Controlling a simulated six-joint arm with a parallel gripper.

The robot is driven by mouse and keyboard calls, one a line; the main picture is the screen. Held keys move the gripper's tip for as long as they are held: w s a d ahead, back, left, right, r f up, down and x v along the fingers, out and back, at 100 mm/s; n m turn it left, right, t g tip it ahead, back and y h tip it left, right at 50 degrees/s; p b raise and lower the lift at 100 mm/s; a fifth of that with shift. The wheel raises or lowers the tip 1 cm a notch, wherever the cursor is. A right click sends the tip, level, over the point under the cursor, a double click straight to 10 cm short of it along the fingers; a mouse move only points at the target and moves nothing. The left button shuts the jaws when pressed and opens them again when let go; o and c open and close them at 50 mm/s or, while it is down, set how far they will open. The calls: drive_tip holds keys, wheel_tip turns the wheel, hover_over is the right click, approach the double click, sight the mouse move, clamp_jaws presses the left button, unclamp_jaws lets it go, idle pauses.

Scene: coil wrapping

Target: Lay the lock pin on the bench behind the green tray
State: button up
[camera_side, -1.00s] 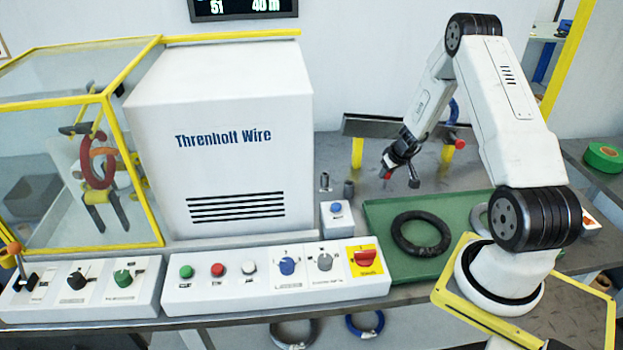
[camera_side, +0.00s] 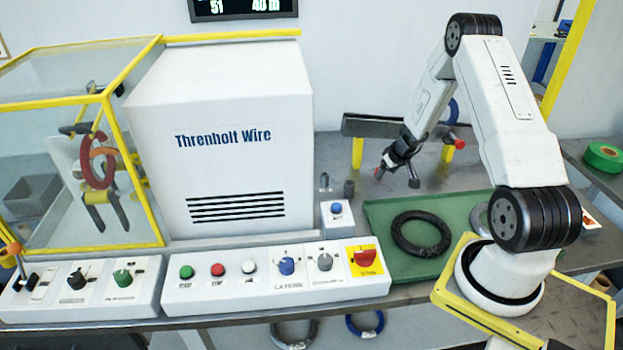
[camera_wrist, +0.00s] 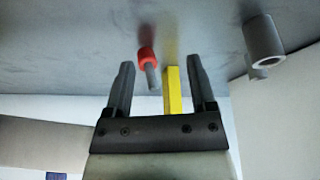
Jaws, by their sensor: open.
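The lock pin (camera_wrist: 148,66), with a red head and grey shaft, shows in the wrist view between my finger tips, nearer the left finger. Its red end (camera_side: 379,172) shows small beside a fingertip in the side view, at the bench behind the green tray (camera_side: 377,217). My gripper (camera_wrist: 162,78) is open, with a gap between each finger and the pin. It also shows in the side view (camera_side: 397,176), pointing down at the bench. I cannot tell exactly how the pin rests, or whether it fully touches the bench.
A black coil (camera_side: 421,234) lies on the tray. A grey rail (camera_side: 385,127) on yellow legs stands behind my gripper. Short grey posts (camera_side: 349,188) stand left of it; one shows in the wrist view (camera_wrist: 264,38). The white machine (camera_side: 225,130) fills the left.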

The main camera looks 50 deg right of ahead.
drive_tip(key=v, duration=1.2)
drive_tip(key=shift+s, duration=0.1)
idle(0.6)
drive_tip(key=w+a+r+n+y, duration=0.1)
drive_tip(key=w+a+r, duration=0.2)
drive_tip(key=a, duration=0.7)
drive_tip(key=s+a+r+n, duration=0.1)
drive_tip(key=s+a+r, duration=0.1)
drive_tip(key=a, duration=1)
drive_tip(key=s+a+r+n+g, duration=0.1)
drive_tip(key=s+a, duration=0.3)
drive_tip(key=a, duration=0.8)
drive_tip(key=shift+s+r+n+y, duration=0.3)
drive_tip(key=shift+r+n+y, duration=0.15)
drive_tip(key=shift+n, duration=0.35)
